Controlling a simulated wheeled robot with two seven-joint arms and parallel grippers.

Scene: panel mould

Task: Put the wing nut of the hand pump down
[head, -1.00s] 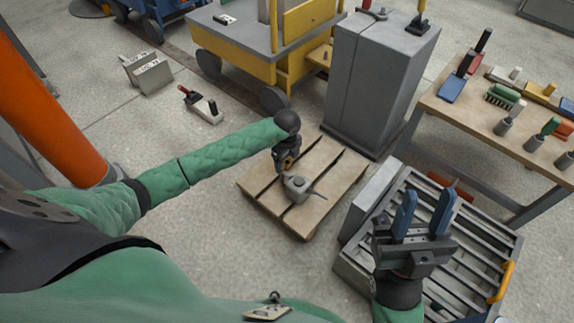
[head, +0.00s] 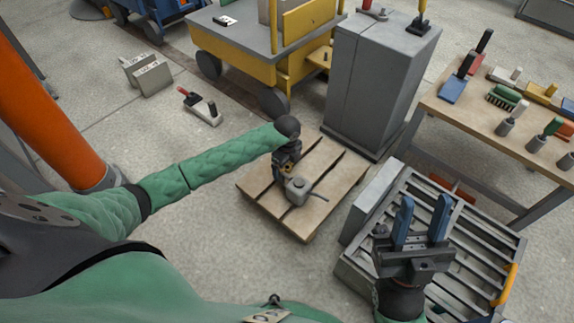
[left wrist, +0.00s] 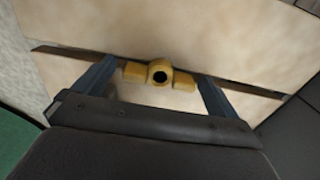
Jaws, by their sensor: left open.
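The brass-yellow wing nut (left wrist: 160,73) is in the left wrist view, between the two spread fingers of my left gripper (left wrist: 155,82). It has a dark round hole in its middle and lies over the pale wood, across a dark gap between boards. A narrow space shows between it and the fingers. In the head view my left gripper (head: 287,172) points down at the wooden pallet, right behind a grey pot-like body (head: 298,187) with a thin lever, which may be the hand pump. My right gripper (head: 421,210) has its blue fingers apart and is empty.
The wooden pallet (head: 328,185) lies on the floor. A grey slatted crate (head: 475,245) is under my right gripper. A grey cabinet (head: 375,85) and a yellow cart (head: 262,68) stand behind, and a workbench (head: 480,125) with tools is at right.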

